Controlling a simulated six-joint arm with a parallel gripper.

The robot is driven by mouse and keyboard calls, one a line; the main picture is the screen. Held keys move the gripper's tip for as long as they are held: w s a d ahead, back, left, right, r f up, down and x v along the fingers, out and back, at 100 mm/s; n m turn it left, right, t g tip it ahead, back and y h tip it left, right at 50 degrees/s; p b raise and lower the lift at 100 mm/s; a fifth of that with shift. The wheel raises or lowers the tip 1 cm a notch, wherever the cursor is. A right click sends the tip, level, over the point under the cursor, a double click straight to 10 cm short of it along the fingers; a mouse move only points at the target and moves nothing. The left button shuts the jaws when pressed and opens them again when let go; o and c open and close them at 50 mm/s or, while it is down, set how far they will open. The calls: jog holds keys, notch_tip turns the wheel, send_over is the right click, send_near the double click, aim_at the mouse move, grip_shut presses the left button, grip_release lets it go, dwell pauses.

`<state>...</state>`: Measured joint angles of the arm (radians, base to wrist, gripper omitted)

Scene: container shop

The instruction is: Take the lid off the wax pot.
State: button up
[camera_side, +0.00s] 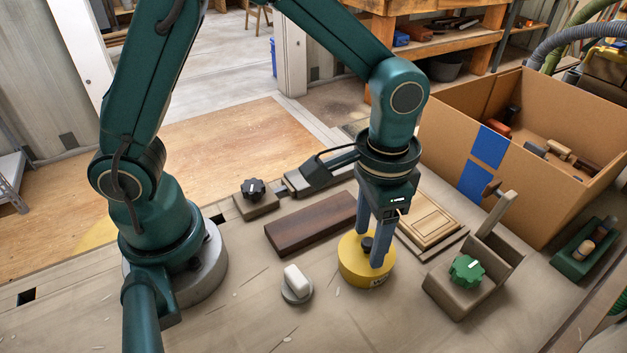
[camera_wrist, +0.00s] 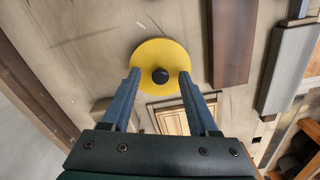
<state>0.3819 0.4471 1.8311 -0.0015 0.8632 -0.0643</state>
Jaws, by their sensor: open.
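The wax pot (camera_side: 352,275) is a low, round yellow pot on the bench, with a small label on its side. Its flat yellow lid (camera_side: 350,246) is on top, with a short black knob (camera_side: 367,243) in the middle. In the wrist view the lid (camera_wrist: 150,52) is a yellow disc with the knob (camera_wrist: 160,76) at its centre. My gripper (camera_side: 372,252) points down over the pot, open, with one blue finger on each side of the knob. In the wrist view a gap shows between the knob and each finger of my gripper (camera_wrist: 159,74).
A dark wooden block (camera_side: 310,223) lies behind the pot. A white block on a round base (camera_side: 297,284) stands at front left. A wooden panel (camera_side: 430,217) and a fixture with a green knob (camera_side: 466,270) are at right. A large cardboard box (camera_side: 540,190) stands beyond. The front bench is clear.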

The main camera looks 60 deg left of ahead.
jog(key=shift+f, duration=0.2)
grip_shut()
jog(key=shift+r, duration=0.15)
